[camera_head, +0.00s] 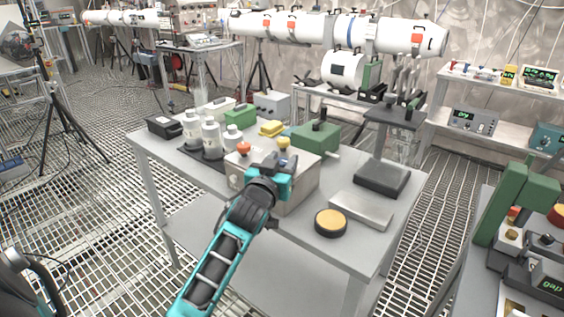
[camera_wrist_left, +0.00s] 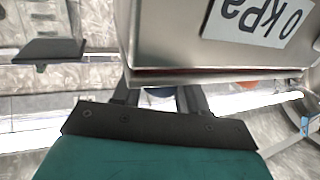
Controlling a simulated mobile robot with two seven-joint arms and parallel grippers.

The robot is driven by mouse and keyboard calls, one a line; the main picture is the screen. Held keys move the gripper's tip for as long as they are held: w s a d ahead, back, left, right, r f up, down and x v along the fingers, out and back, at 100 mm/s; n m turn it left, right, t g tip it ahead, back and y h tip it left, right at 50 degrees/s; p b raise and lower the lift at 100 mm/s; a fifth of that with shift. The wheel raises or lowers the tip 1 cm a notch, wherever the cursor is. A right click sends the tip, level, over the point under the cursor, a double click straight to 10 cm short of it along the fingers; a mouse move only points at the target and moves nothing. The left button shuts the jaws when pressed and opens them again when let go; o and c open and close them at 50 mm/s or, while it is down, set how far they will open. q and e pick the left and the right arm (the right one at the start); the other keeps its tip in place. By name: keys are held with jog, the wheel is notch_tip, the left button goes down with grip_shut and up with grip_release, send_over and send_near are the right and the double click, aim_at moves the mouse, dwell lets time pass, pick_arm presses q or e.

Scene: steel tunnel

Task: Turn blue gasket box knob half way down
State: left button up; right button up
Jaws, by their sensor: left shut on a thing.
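The gasket box (camera_head: 301,185) is a grey metal box on the table, with an orange-red knob (camera_head: 243,148) and a yellow knob (camera_head: 283,142) showing at its top. My left gripper (camera_head: 278,162) is at the box's near upper side. In the left wrist view the box (camera_wrist_left: 170,35) fills the top, with a "0 kPa" label (camera_wrist_left: 262,22) and a thin red seam. There my left gripper's fingers (camera_wrist_left: 160,98) are shut on a blue knob (camera_wrist_left: 160,91), mostly hidden by the gripper. The knob's angle cannot be told. My right gripper is out of view.
The grey table (camera_head: 285,225) also bears white bottles (camera_head: 211,136), a green box (camera_head: 316,137), a flat metal block (camera_head: 360,209) and a black disc with a yellow top (camera_head: 331,222). The table's front left is clear.

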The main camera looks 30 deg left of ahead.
pick_arm(q)
jog(key=c, duration=0.3)
jog(key=shift+r+m+h+p, duration=0.25)
jog(key=shift+h+p, duration=0.25)
jog(key=shift+p, duration=0.25)
jog(key=shift+m+h+p, duration=0.3)
jog(key=shift+m, duration=0.05)
jog(key=shift+f+h, duration=0.25)
jog(key=shift+h, duration=0.05)
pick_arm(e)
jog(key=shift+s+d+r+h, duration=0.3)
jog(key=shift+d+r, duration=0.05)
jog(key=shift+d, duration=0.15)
pick_arm(q)
jog(key=o, duration=0.9)
jog(key=shift+o, duration=0.2)
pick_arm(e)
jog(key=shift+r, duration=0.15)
pick_arm(q)
jog(key=shift+s, duration=0.6)
jog(key=s+d+p, duration=0.1)
jog(key=s, duration=1)
jog(key=shift+s+d, duration=0.25)
jog(key=shift+s, duration=0.05)
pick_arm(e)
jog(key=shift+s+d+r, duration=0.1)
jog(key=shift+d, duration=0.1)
